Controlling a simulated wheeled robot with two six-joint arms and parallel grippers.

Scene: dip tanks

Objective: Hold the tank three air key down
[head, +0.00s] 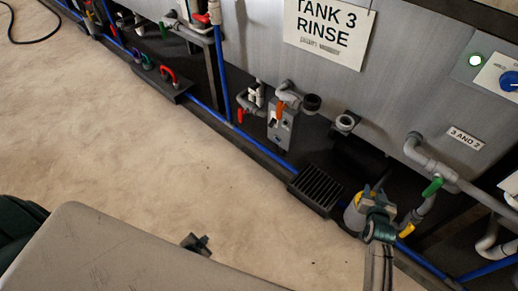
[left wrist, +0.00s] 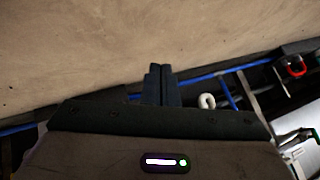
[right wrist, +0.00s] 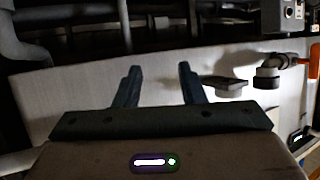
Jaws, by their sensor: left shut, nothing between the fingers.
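The grey tank (head: 250,50) with the TANK 3 RINSE sign (head: 325,32) stands at the top of the head view. Below it hangs a small grey box (head: 284,132) with small controls on its face, partly behind an orange handle (head: 279,110). I cannot tell for sure which control is the air key. The box also shows at the top right of the right wrist view (right wrist: 284,18). My left gripper (head: 197,243) is shut and empty over the floor, well away from the box. My right gripper (head: 375,193) is open and empty, to the lower right of the box.
A black floor grate (head: 316,190) lies between the box and my right gripper. Grey pipes with a green handle (head: 432,187) and a 3 AND 2 label (head: 465,138) are at the right. A blue pipe (head: 262,148) runs along the tank base. The floor (head: 120,150) in front is clear.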

